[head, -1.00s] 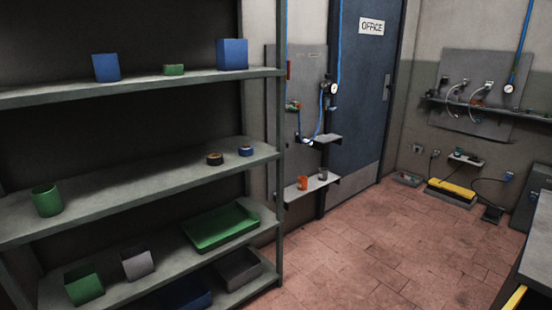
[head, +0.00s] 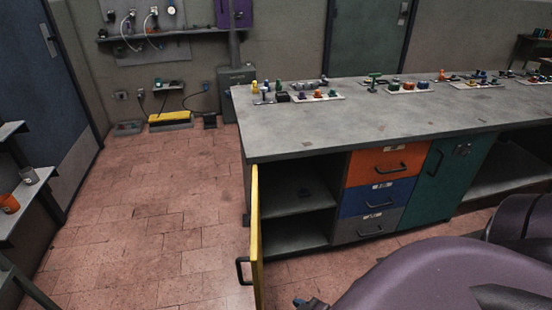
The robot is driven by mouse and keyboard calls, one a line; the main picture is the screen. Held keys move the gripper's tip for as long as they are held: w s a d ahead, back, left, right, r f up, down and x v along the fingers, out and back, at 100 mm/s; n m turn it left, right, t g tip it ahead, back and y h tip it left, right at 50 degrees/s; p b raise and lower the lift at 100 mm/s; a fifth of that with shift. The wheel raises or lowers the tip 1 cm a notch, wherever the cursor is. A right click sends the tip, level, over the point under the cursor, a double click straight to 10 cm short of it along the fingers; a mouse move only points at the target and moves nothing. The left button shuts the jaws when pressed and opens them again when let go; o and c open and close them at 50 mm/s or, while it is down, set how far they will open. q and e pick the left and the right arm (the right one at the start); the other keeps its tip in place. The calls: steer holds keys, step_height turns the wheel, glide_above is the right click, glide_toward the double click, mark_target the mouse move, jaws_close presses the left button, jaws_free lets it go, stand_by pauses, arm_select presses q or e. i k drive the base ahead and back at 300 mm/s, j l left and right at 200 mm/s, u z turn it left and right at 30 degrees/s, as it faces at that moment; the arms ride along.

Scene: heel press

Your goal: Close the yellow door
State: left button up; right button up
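The yellow door (head: 256,240) stands open at the left end of the workbench cabinet. It is swung out toward me and shows almost edge-on, as a narrow upright strip. Its black handle (head: 241,271) sticks out on the left side. The open compartment (head: 298,190) to its right shows a grey shelf and looks empty. Neither of my grippers shows in the head view.
The workbench (head: 340,125) carries small parts on its top. Orange (head: 365,166), blue (head: 360,198) and grey drawers and a green door (head: 445,190) are shut. A large rounded purple shape (head: 410,280), chair-like, fills the lower right. The tiled floor (head: 165,225) left of the door is clear.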

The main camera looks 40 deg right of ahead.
mark_target(256, 258)
steer(key=i+j+z, duration=0.1)
steer(key=z, duration=0.3)
steer(key=i+j+z, duration=0.1)
steer(key=z, duration=0.25)
steer(key=i+j+z, duration=0.1)
steer(key=j+z, duration=0.15)
steer(key=z, duration=0.15)
steer(key=i+j+z, duration=0.15)
steer(key=j+z, duration=0.2)
steer(key=i+j+z, duration=0.1)
steer(key=j+z, duration=0.25)
steer(key=k+j+z, duration=0.2)
steer(key=k+j, duration=0.15)
steer(key=k, duration=0.2)
